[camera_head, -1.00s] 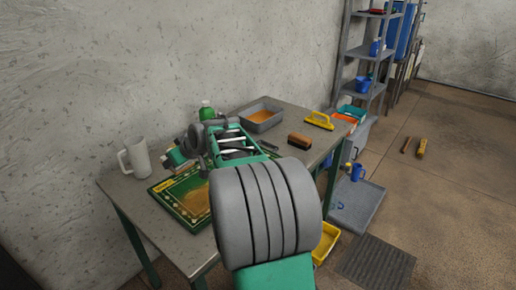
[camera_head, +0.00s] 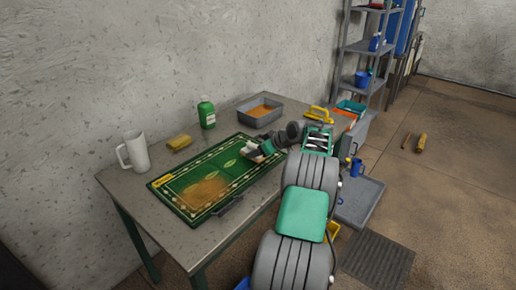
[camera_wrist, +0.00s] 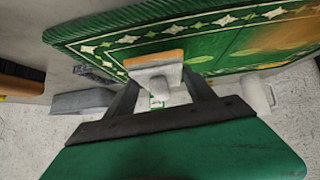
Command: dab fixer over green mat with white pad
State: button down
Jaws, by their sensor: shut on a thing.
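The green mat (camera_head: 175,195) with a cream border pattern lies on the grey table, a brown-orange patch on its left half. My gripper (camera_head: 264,150) is at the mat's right end, shut on the white pad (camera_head: 252,158). In the wrist view, my gripper (camera_wrist: 160,88) grips the white pad (camera_wrist: 150,75), whose outer face is orange, close over the green mat (camera_wrist: 110,40). I cannot tell whether the pad touches the mat. A grey tray (camera_head: 245,118) of orange liquid, perhaps the fixer, stands behind.
A white mug (camera_head: 136,153), a yellow sponge (camera_head: 180,141) and a green bottle (camera_head: 207,112) stand along the table's back. A dark tool (camera_head: 230,207) lies at the mat's front edge. A yellow-handled tool (camera_head: 320,115) is at the right end.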

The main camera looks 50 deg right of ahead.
jog(key=shift+f, duration=0.9)
jog(key=shift+f+b, duration=0.1)
jog(key=shift+b, duration=0.2)
jog(key=shift+f+b, duration=0.45)
jog(key=shift+f, duration=0.1)
jog(key=shift+f, duration=0.15)
jog(key=shift+r+p, duration=1.25)
jog(key=shift+r, duration=1.05)
